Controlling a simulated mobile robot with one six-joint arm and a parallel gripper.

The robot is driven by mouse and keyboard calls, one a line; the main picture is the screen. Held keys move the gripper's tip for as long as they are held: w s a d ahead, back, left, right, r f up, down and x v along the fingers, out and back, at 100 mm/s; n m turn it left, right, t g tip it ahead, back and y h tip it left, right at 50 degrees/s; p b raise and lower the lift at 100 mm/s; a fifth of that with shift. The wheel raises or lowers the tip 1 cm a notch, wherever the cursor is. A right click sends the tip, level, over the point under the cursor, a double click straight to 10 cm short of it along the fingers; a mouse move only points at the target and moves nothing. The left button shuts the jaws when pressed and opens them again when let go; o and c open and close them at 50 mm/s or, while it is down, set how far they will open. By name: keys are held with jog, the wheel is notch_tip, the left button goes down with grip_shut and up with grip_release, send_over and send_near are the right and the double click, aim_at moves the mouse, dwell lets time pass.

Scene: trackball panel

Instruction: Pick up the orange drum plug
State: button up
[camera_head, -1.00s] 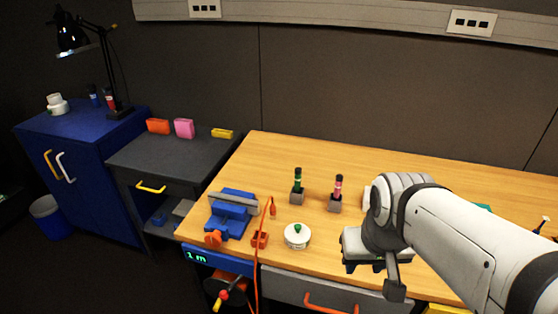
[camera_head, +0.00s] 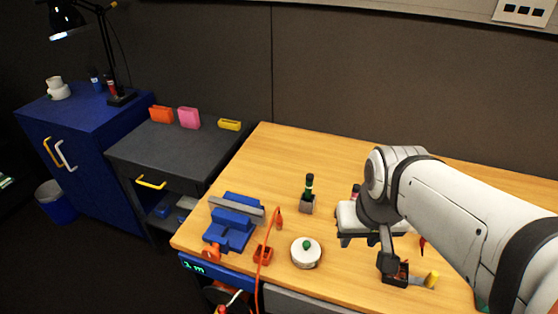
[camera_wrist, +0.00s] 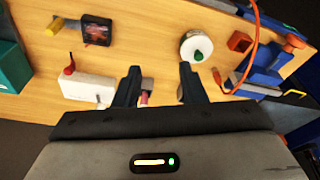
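The orange drum plug (camera_head: 279,222) lies on the wooden bench just right of the blue vise, at the end of an orange cable (camera_head: 270,240). The cable rises over the bench's front edge. In the wrist view the plug (camera_wrist: 217,77) is small and lies right of my fingers, beside the cable. My gripper (camera_wrist: 160,68) is open and empty above the bench.
The blue vise (camera_head: 232,225) and an orange block (camera_head: 263,254) flank the cable. A white pot with a green knob (camera_head: 306,253) stands nearby. A green-banded bottle (camera_head: 309,188) stands in a grey block behind. A dark box (camera_head: 396,277) sits below my arm.

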jog(key=shift+o, duration=0.2)
jog(key=w+a+f+n+b, duration=0.1)
jog(key=w+a+f+b, duration=0.2)
jog(key=w+a, duration=0.2)
jog(key=w, duration=0.3)
jog(key=shift+f+t, duration=0.4)
jog(key=n+t+b, duration=0.1)
jog(key=b, duration=0.2)
send_near(279, 212)
notch_tip(279, 212, down, 3)
jog(key=d, duration=0.2)
jog(key=shift+y, duration=0.4)
jog(key=x, duration=0.2)
jog(key=a+x, duration=0.1)
jog(key=x, duration=0.2)
jog(key=w+x, duration=0.1)
jog(key=x, duration=0.2)
jog(key=shift+a+r, duration=0.15)
jog(key=shift+a, duration=0.1)
grip_shut()
